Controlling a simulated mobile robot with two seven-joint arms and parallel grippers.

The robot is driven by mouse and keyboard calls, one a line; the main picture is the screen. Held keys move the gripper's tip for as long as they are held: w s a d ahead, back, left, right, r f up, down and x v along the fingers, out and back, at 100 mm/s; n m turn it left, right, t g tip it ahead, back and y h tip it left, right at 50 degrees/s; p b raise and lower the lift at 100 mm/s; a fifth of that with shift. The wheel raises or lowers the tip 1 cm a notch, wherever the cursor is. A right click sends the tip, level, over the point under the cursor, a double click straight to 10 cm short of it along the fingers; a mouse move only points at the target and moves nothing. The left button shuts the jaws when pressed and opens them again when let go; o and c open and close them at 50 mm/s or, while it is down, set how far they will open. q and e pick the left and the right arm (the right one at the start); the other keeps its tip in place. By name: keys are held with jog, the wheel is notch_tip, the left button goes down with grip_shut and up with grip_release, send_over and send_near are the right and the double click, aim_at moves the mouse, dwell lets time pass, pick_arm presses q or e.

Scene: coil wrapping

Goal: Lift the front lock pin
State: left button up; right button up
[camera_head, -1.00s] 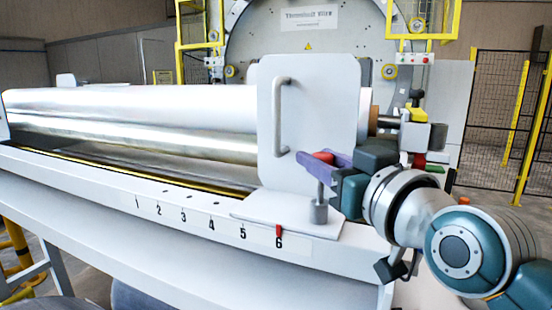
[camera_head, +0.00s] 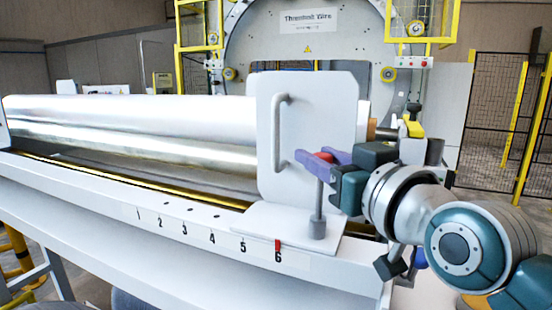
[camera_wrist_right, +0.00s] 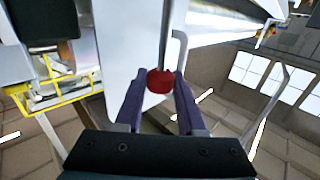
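The front lock pin has a red knob (camera_head: 325,157) on a thin grey stem (camera_head: 318,196). The stem stands upright in a short grey collar (camera_head: 317,229) on the white bracket's foot, near the mark 6. A long piece of stem shows above the collar. My right gripper (camera_head: 324,160), with purple fingers, comes in from the right and is shut on the red knob. In the right wrist view the knob (camera_wrist_right: 160,81) sits between the two fingertips, which hide its sides. My left gripper is not in view.
The white upright bracket plate (camera_head: 307,110) with a grey handle (camera_head: 280,132) stands close behind the pin. A long shiny roll (camera_head: 130,122) lies to the left. The white rail (camera_head: 110,200) carries numbers. A large ring machine (camera_head: 310,50) and yellow guards are behind.

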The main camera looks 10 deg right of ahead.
jog(key=o, duration=0.4)
jog(key=shift+o, duration=0.2)
jog(key=shift+s+f+b, duration=0.1)
jog(key=shift+s+b, duration=0.25)
jog(key=shift+s, duration=0.15)
jog(key=s+d+b, duration=0.1)
jog(key=s+b, duration=0.3)
jog(key=s, duration=0.4)
jog(key=shift+s+d, duration=0.4)
jog(key=s+f+g+h, duration=0.1)
jog(key=s+f+g, duration=0.55)
jog(key=f, duration=0.45)
jog(key=s+d+f+g+h, duration=0.1)
jog(key=s+f+g, duration=0.2)
jog(key=s, duration=0.5)
jog(key=s+d+f+g+h+p, duration=0.1)
jog(key=s+f+g, duration=0.3)
jog(key=s+f, duration=0.2)
jog(key=shift+s+f, duration=0.15)
jog(key=shift+s, duration=0.7)
